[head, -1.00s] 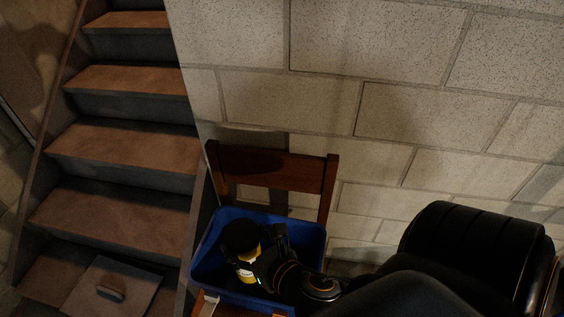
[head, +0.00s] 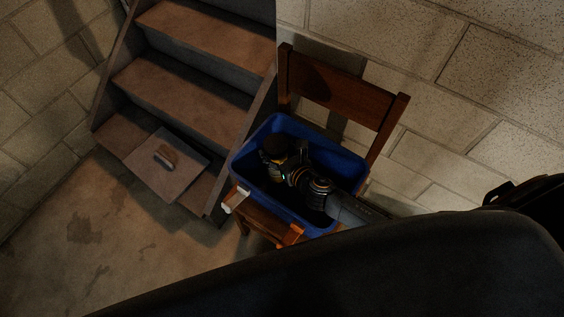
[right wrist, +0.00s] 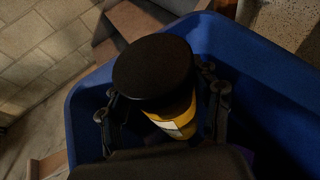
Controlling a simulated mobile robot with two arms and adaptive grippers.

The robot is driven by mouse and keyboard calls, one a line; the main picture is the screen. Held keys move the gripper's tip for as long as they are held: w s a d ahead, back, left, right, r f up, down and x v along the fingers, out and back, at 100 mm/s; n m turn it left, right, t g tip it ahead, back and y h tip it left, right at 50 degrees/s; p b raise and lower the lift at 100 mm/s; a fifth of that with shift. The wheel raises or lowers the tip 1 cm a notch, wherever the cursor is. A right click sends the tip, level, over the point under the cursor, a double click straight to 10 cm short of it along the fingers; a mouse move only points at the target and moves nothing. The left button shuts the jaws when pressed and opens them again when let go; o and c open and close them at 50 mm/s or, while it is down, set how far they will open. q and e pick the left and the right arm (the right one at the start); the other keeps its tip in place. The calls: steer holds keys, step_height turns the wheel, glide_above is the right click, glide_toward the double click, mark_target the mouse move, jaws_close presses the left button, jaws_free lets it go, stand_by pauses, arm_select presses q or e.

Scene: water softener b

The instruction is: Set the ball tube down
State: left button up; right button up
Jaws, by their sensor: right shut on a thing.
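The ball tube (head: 276,148) is a dark-lidded cylinder with a yellow and white label. In the right wrist view, its round black lid (right wrist: 153,70) faces the camera and the label shows below it. My right gripper (head: 284,168) is shut on the tube, with one finger on each side. Tube and gripper are inside the open blue bin (head: 345,160), near its left end. The tube's lower end is hidden, so I cannot tell whether it touches the bin's floor. My left gripper is not in view.
The blue bin stands on a wooden chair (head: 336,88) against a block wall. A small white object (head: 235,200) is at the chair's front left. Wooden stairs (head: 185,82) rise on the left, with a handled board (head: 155,165) at their foot. The floor at lower left is clear.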

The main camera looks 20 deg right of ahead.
steer(key=shift+w+f, duration=0.1)
steer(key=shift+f, duration=0.75)
steer(key=shift+f+b, duration=1.25)
steer(key=shift+f, duration=0.5)
steer(key=o, duration=1.7)
steer(key=shift+o, duration=0.2)
steer(key=v, duration=1.2)
steer(key=shift+p, duration=0.35)
